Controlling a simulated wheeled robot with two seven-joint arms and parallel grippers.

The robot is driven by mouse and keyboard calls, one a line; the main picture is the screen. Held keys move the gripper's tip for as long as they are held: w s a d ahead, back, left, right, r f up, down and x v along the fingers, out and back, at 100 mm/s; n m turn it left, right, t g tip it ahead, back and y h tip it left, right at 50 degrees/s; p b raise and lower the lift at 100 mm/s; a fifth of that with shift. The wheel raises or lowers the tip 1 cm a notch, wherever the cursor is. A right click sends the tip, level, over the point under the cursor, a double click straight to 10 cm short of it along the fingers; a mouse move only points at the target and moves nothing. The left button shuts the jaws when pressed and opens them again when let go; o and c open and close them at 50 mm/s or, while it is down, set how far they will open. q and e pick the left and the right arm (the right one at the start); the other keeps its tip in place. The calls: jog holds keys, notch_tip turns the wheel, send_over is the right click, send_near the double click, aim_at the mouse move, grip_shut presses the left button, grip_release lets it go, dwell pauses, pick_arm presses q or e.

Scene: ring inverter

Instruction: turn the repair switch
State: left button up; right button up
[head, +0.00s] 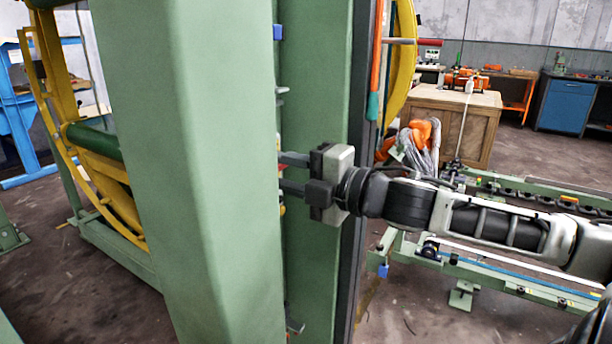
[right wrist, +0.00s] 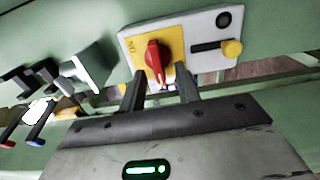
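The repair switch appears to be the red rotary knob (right wrist: 155,62) on a yellow plate of a white control panel (right wrist: 203,22), seen in the right wrist view. My right gripper (right wrist: 160,73) is open, its two dark fingers apart. The lower end of the knob shows between the fingertips, with a visible gap on the right side; I cannot tell whether a finger touches it. In the head view my right gripper (head: 283,173) reaches in from the right, and its fingertips go behind the green column, which hides the panel. My left gripper is not in view.
A yellow knob (right wrist: 232,48) on a black slot sits right of the red one. Grey switch blocks (right wrist: 85,65) are at the left. A large green column (head: 205,170) fills the middle left of the head view. A wooden crate (head: 445,125) stands at the back.

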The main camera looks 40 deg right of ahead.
jog(key=shift+s, duration=0.1)
